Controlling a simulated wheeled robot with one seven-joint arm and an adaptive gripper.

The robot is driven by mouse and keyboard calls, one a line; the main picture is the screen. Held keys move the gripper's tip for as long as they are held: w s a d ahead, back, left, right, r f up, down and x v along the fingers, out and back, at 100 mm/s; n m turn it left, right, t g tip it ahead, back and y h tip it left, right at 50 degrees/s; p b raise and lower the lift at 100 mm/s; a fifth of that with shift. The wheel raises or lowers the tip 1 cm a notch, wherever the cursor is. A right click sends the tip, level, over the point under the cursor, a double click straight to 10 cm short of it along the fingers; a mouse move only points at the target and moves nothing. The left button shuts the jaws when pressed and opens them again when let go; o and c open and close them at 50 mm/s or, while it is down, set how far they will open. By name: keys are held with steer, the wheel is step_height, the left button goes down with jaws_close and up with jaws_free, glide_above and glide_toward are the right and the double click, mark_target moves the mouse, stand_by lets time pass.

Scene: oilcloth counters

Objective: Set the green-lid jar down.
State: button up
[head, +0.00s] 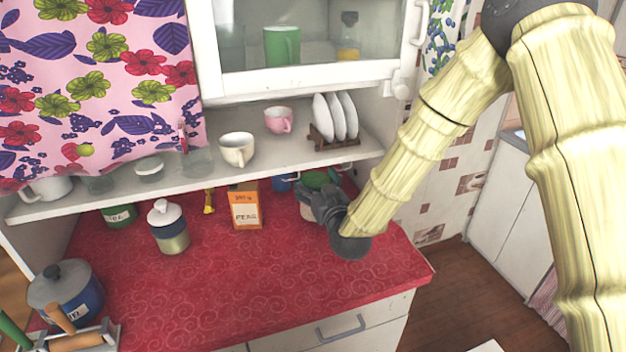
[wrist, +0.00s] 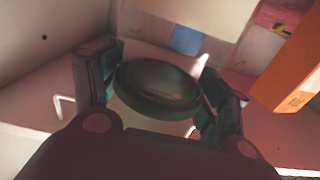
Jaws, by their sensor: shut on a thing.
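The green-lid jar (head: 307,211) is at the back right of the red counter in the head view, mostly hidden behind my gripper (head: 322,196). Its dark green lid (wrist: 158,88) fills the middle of the wrist view, between the two fingers. My gripper (wrist: 160,95) is shut on the jar, one finger at each side. I cannot tell whether the jar's base touches the counter.
An orange box (head: 246,208) stands left of the jar, and a blue mug (head: 283,183) is behind it. A white-lidded jar (head: 169,228) stands further left. A shelf (head: 190,182) overhangs the back. The front middle of the red counter (head: 240,285) is clear.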

steer(key=shift+p+x, duration=0.4)
steer(key=shift+x, duration=0.7)
steer(key=shift+s+f, duration=0.1)
steer(key=shift+f, duration=0.6)
steer(key=shift+f, duration=0.15)
steer(key=o, duration=1.8)
steer(key=shift+o, duration=0.2)
